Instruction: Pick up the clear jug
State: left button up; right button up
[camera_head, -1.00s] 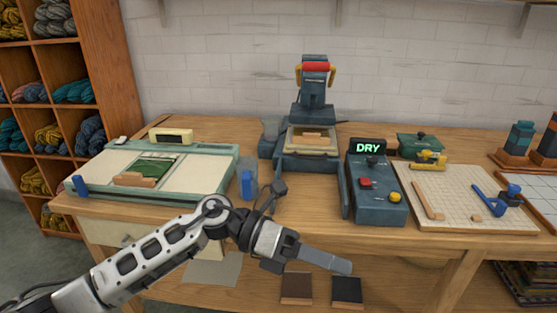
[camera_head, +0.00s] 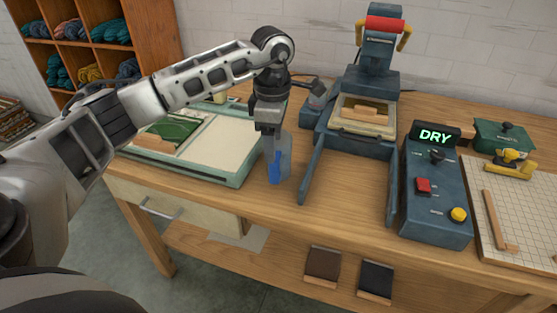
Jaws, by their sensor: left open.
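The clear jug (camera_head: 286,160) stands upright on the wooden table, between the printing board at left and the blue press at right. It is see-through, with blue showing in its lower part. My left gripper (camera_head: 270,131) comes from above, pointing down, with its fingertips at the top of the jug in the picture. It is open. The fingers hide part of the jug's upper end, and I cannot tell whether they touch it. My right gripper is out of view.
The cream board with a green frame (camera_head: 225,145) lies close left of the jug. The blue press (camera_head: 368,140) stands right, its side rail reaching forward near the jug. A control box reading DRY (camera_head: 435,190) is farther right. The table's front strip is clear.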

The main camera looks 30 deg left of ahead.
aim_at(275, 167)
pick_arm(q)
jog(key=f, duration=0.4)
jog(key=f+p, duration=0.1)
jog(key=f, duration=0.3)
jog(key=shift+w+d, duration=0.1)
jog(key=shift+d, duration=0.1)
jog(key=c, duration=1.2)
